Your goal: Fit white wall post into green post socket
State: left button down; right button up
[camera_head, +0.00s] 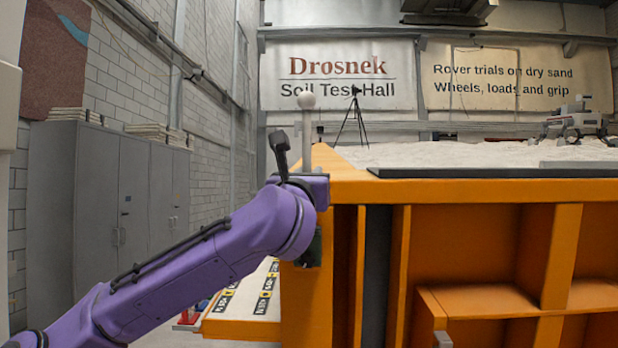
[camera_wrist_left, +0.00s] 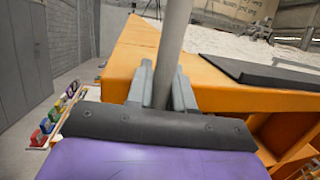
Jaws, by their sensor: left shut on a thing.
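The white wall post (camera_head: 306,148) stands roughly upright with a white ball at its top, near the left corner of the orange bed. My left gripper (camera_head: 306,186) is shut on it. In the left wrist view the post (camera_wrist_left: 174,45) rises between the two grey fingers (camera_wrist_left: 163,88), and its top is out of the picture. The post's lower end is hidden in the head view. I cannot make out the green post socket for certain. A dark greenish piece (camera_head: 311,248) shows just below the gripper, but I cannot tell what it is. My right gripper is not in view.
The orange sandbed (camera_head: 460,190) fills the right side, with a dark strip (camera_head: 490,172) along its front edge and pale sand behind. Several small coloured items (camera_wrist_left: 45,126) stand low at the left. A tripod (camera_head: 354,118) and a rover (camera_head: 573,122) are farther back.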

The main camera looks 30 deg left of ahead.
pick_arm(q)
jog(key=c, duration=1.1)
grip_release()
jog(key=shift+w+f, duration=0.1)
jog(key=shift+f, duration=0.1)
jog(key=shift+o, duration=0.9)
jog(key=shift+w+d, duration=0.1)
jog(key=shift+d, duration=0.1)
jog(key=shift+a, duration=0.1)
jog(key=shift+a, duration=0.1)
jog(key=o, duration=0.4)
